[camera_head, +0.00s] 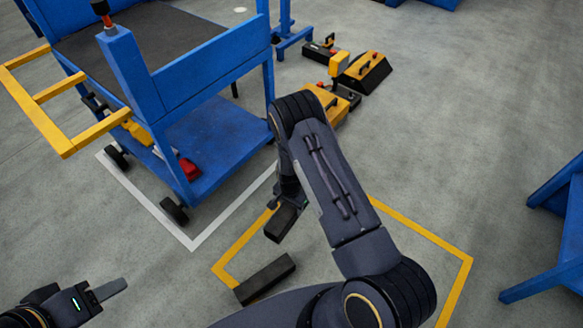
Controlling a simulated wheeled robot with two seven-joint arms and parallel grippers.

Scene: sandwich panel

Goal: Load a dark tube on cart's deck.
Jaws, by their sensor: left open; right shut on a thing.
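The blue cart has a dark grey deck (150,38) at the upper left, with raised blue sides and a yellow handle. My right gripper (287,203) is in the middle, lower than the cart and right of it. It is shut on a dark tube (280,224), partly hidden by my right arm. A second dark tube (264,279) lies on the floor near the front of the yellow outline. My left gripper (112,290) is at the lower left, open and empty, away from the tubes.
The cart's lower blue shelf (215,135) carries yellow and red items. A yellow floor outline (425,232) surrounds the tube area; a white outline lies under the cart. Yellow-black equipment (362,72) stands behind my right arm. A blue stand (550,265) is at the right edge.

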